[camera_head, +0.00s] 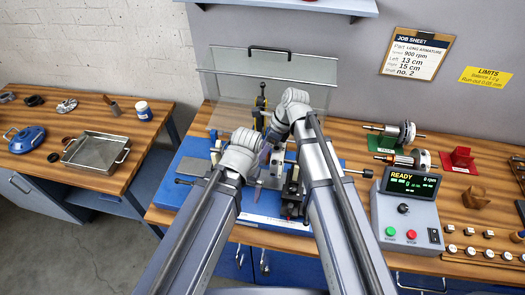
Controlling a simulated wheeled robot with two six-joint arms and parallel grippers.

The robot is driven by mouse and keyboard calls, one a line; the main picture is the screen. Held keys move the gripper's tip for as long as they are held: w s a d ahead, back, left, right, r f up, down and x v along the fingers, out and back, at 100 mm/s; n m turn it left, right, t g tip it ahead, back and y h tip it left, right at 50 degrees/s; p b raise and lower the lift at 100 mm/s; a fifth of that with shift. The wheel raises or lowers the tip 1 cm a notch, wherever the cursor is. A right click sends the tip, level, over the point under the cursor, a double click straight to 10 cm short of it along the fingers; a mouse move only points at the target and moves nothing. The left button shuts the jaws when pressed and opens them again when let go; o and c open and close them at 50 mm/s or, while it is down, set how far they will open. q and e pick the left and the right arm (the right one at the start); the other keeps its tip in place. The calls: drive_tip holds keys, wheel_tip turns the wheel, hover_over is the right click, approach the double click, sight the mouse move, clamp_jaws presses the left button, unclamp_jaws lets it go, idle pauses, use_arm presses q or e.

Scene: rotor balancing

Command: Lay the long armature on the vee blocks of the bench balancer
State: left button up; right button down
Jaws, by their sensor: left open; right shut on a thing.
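The bench balancer has a blue base (180,195) and a clear guard behind it (318,92). Its middle, with the vee blocks, is largely hidden by my arms. I cannot tell which is the long one. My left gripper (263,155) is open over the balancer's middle. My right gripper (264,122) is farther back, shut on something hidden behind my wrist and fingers.
The control box (410,215) shows READY and 0 rpm. Small round parts (487,254) line the right front edge. A metal tray (95,150) and blue container (26,138) sit on the left bench. A job sheet (415,52) hangs behind.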

unclamp_jaws()
drive_tip(key=shift+c, duration=0.2)
wheel_tip(320, 180, up, 9)
drive_tip(key=p, duration=0.9)
drive_tip(key=shift+r, duration=0.1)
drive_tip(key=shift+f, duration=0.25)
wheel_tip(320, 180, down, 9)
drive_tip(key=b, duration=0.9)
drive_tip(key=shift+r, duration=0.15)
